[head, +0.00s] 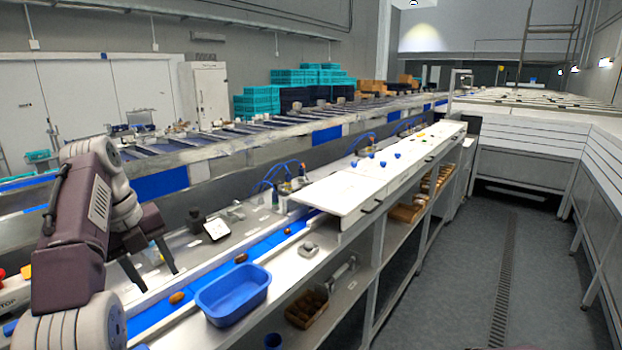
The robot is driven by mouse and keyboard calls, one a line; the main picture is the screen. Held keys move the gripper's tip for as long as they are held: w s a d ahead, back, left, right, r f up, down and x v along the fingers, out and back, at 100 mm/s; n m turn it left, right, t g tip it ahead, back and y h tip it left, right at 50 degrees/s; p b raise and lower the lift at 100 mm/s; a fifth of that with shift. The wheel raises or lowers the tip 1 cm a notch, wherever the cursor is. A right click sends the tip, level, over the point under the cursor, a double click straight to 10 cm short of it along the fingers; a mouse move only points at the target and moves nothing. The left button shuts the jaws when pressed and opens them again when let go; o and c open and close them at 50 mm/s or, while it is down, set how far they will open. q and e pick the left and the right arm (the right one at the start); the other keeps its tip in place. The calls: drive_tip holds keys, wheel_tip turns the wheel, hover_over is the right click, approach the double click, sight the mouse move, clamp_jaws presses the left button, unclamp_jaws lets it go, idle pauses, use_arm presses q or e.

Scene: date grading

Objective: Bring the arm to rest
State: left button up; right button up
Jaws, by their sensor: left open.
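My left arm (85,215) comes in from the left, bent, above the near end of the grading line. My left gripper (159,281) points down with its two dark fingers spread apart and nothing between them. It hangs over the left side of the blue belt (208,275), left of the blue basin (233,297). A brown date (177,298) lies on the belt close to the fingers, and another date (241,258) lies farther along. I cannot tell the exact height of the fingertips above the belt. My right gripper is not in view.
A black device with a white screen (216,229) stands behind the belt. White covers (345,195) lie over the line farther on. A wooden box (307,308) sits on the lower shelf. Teal crates (262,103) are stacked at the back. The aisle floor (460,270) on the right is clear.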

use_arm(q)
drive_tip(key=s+d+f+g+b, duration=0.2)
drive_tip(key=s+d+f, duration=0.3)
drive_tip(key=d, duration=0.4)
drive_tip(key=s+d+f+n, duration=0.1)
drive_tip(key=s+f+n, duration=0.2)
drive_tip(key=f+n, duration=0.6)
drive_tip(key=s+d+f+n+t+y, duration=0.1)
drive_tip(key=s+f+n, duration=0.3)
drive_tip(key=f+n, duration=0.5)
drive_tip(key=s+d+f+n+b, duration=0.1)
drive_tip(key=s+f+n, duration=0.3)
drive_tip(key=f+n, duration=0.5)
drive_tip(key=shift+s+d+n, duration=0.15)
drive_tip(key=shift+d+n, duration=0.25)
drive_tip(key=shift+n, duration=0.2)
